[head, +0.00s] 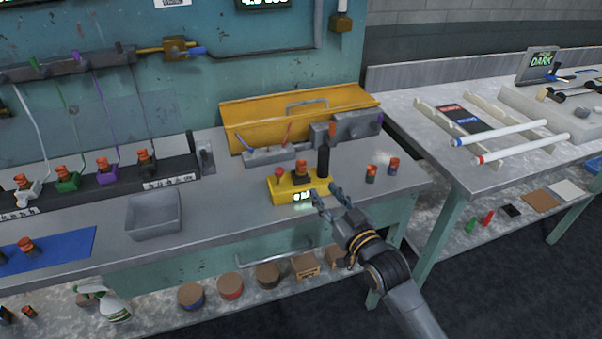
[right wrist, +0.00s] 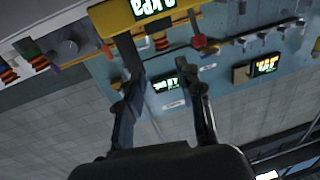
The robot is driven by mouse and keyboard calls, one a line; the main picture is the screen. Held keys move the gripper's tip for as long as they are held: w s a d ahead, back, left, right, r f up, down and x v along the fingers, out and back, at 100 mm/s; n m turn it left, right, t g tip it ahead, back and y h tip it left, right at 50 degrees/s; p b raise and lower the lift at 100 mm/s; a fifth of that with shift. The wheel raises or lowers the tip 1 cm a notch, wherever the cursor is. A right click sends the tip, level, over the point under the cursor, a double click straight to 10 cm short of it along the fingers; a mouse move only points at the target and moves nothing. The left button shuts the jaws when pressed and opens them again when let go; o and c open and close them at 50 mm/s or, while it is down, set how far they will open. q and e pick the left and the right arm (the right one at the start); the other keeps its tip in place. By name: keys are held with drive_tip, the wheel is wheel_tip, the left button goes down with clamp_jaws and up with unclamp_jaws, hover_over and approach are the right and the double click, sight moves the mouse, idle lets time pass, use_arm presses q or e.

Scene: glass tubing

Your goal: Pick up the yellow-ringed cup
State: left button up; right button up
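Several small dark cups with orange tops stand about; I cannot make out a yellow ring on any of them. Two cups, a left one (head: 371,173) and a right one (head: 393,166), stand on the bench right of the yellow device (head: 284,191). Another cup (head: 301,169) sits on that device. Cups with striped bands (right wrist: 9,71) show at the left edge of the right wrist view. My right gripper (head: 327,194) is open and empty at the bench's front edge, just in front of the yellow device (right wrist: 104,22). My left gripper is out of view.
A black upright bottle (head: 323,161) stands at the device's right end. A grey tray (head: 154,214) and a blue mat (head: 60,248) with cups lie left. A rack (head: 120,176) with cups runs along the wall. A second table (head: 425,130) stands right, across a gap.

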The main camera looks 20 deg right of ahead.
sight(303, 167)
drive_tip(key=w, duration=0.4)
drive_tip(key=w+a, duration=0.1)
drive_tip(key=w, duration=0.2)
drive_tip(key=shift+a+p, duration=0.1)
drive_tip(key=shift+p, duration=0.2)
drive_tip(key=w, duration=0.3)
drive_tip(key=w+a+p, duration=0.1)
drive_tip(key=shift+w+r, duration=0.2)
drive_tip(key=shift+r, duration=0.05)
drive_tip(key=shift+w+a, duration=0.1)
drive_tip(key=shift+w, duration=0.45)
clamp_jaws()
